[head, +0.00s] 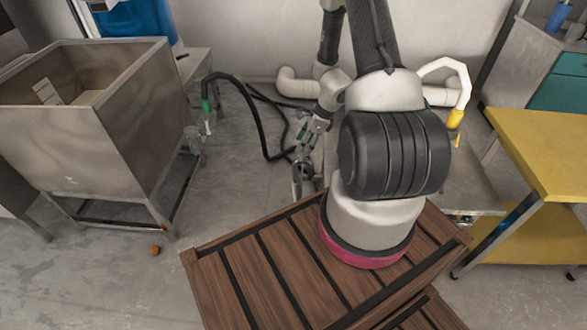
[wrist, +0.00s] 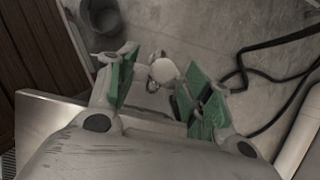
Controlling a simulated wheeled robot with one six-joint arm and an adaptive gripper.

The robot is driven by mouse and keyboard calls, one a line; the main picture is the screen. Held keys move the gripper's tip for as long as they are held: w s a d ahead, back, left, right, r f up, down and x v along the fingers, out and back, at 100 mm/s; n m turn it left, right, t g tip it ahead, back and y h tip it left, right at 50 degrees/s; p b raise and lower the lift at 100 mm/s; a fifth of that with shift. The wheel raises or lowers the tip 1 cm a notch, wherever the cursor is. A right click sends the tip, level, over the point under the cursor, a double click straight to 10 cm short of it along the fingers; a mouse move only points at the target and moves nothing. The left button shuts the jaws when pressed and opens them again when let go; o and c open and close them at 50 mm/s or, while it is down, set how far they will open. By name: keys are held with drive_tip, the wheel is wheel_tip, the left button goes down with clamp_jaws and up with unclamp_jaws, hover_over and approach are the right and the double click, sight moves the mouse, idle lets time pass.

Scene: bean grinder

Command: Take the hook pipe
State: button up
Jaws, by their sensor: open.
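Two hooked pipes show in the head view, and I cannot tell which is the hook pipe. A white pipe (head: 461,75) bends over at the right and ends in a yellow tip. A black hose (head: 254,115) arches on the left, with a green collar near its end, and its lower part runs towards my gripper (head: 304,172). In the wrist view my gripper (wrist: 163,65) is open, with green pads. A small pale rounded thing (wrist: 165,70) shows between the pads; whether it is touched is unclear. Black hose (wrist: 270,73) also runs at the right there.
A metal bin (head: 125,110) on legs stands at the left. A yellow-topped table (head: 545,150) stands at the right. A slatted wooden platform (head: 270,270) lies in front. White piping (head: 297,86) runs along the wall. Floor between bin and platform is mostly clear.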

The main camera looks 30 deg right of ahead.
sight(297, 158)
drive_tip(key=x, duration=0.7)
drive_tip(key=shift+w+r, duration=0.1)
drive_tip(key=shift+w, duration=0.15)
drive_tip(key=shift+c, duration=0.2)
clamp_jaws()
